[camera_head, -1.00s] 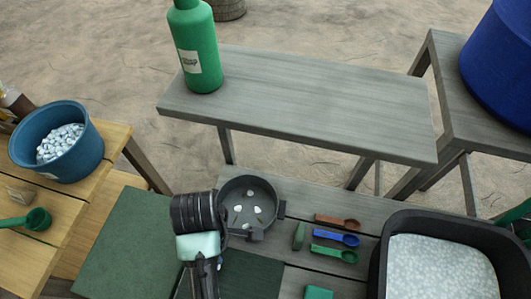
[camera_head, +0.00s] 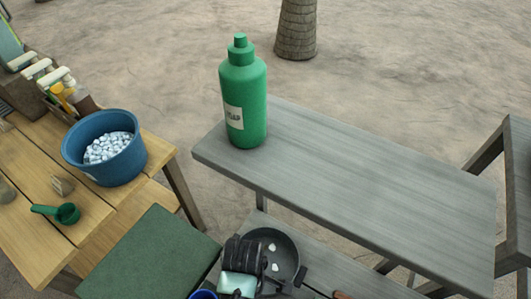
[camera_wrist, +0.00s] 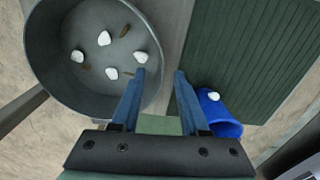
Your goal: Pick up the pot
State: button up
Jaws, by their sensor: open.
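The pot is a round dark grey vessel with several white stones inside. In the head view the pot (camera_head: 284,244) stands on the low grey table, partly hidden by my arm. In the wrist view the pot (camera_wrist: 62,88) fills the upper left, with brown bits among the stones. My gripper (camera_wrist: 160,74) is open and empty. Its left finger overlaps the pot's right side in the wrist view, and its right finger lies outside the rim, over the dark ribbed panel. I cannot tell the height of the fingertips against the rim.
A blue cup (camera_wrist: 218,114) lies close to the right finger. A green bottle (camera_head: 245,100) stands on the raised grey shelf (camera_head: 360,185) behind the pot. A green board (camera_head: 150,255) lies left of it. A blue tub of pebbles (camera_head: 104,148) is on the wooden table.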

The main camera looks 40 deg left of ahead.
notch_tip(320, 180, down, 5)
jog(key=shift+w+r, duration=0.1)
jog(key=shift+r, duration=0.1)
grip_shut()
dwell(1.4)
